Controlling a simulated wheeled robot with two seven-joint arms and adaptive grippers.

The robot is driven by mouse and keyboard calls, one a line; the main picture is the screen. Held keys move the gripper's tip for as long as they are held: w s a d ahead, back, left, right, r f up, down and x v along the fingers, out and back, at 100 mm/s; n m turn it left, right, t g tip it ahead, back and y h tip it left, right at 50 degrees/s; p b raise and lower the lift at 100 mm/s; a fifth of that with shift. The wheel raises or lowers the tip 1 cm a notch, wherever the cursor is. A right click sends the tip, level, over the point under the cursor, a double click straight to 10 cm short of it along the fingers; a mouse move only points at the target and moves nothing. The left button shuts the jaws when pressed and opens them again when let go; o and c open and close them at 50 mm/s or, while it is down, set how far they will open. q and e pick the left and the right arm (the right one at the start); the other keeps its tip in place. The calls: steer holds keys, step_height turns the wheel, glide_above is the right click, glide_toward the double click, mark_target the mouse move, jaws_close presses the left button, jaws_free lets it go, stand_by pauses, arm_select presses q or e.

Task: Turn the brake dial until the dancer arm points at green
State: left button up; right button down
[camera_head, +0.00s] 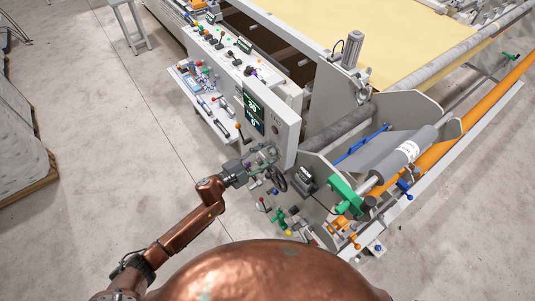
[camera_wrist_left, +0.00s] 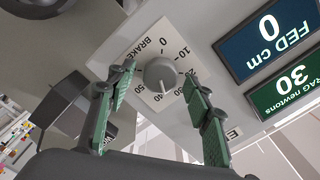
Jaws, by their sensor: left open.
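The brake dial (camera_wrist_left: 160,74) is a round grey knob on a white scale plate marked BRAKE, upside down in the left wrist view. My left gripper (camera_wrist_left: 159,70) is open, with one green-padded finger on each side of the dial in that view. Gaps show between the pads and the knob; I see no contact. The right finger covers part of the scale. In the head view my left gripper (camera_head: 262,160) is at the lower front of the console, and the dial cannot be made out. I cannot clearly identify the dancer arm or a green mark. My right gripper is not in view.
The console displays (camera_head: 253,112) stand just above my gripper; the drag display (camera_wrist_left: 288,90) reads 30 newtons, the fed display (camera_wrist_left: 268,37) 0 cm. A black handwheel (camera_head: 278,179) is close by. A grey roll (camera_head: 402,156) lies to the right. Open floor (camera_head: 110,175) is at left.

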arm_select(q)
steer(key=v, duration=1.1)
steer(key=shift+s+a, duration=0.2)
steer(key=shift+a, duration=0.1)
steer(key=a+f+n+y+b, duration=0.2)
steer(key=a+f+n+y, duration=0.3)
steer(key=f, duration=0.7)
steer(key=a+f+n+t+y+b, duration=0.1)
steer(key=a+f+n+y+b, duration=0.1)
steer(key=a+f, duration=0.8)
steer(key=a+f+n+y+b, duration=0.2)
steer(key=a+f+n+y, duration=0.15)
steer(key=f, duration=1.05)
steer(key=s+a+f+n+g+y+b, duration=0.2)
steer(key=s+a+f+n+g, duration=0.15)
steer(key=s+f, duration=0.9)
steer(key=s+a+f+n+g+y+b, duration=0.25)
steer(key=s+a+f, duration=0.25)
steer(key=s+f, duration=0.75)
steer(key=s+d+f+n+g+b, duration=0.1)
steer(key=s+f+n+g, duration=0.1)
steer(key=s+f, duration=0.5)
steer(key=s+d+f+n+g+b, duration=0.1)
steer(key=s+f, duration=0.6)
steer(key=s, duration=1.1)
steer(key=shift+s+d+n+g+b, duration=0.2)
steer(key=shift+s+n+g+b, duration=0.3)
steer(key=shift+g, duration=0.3)
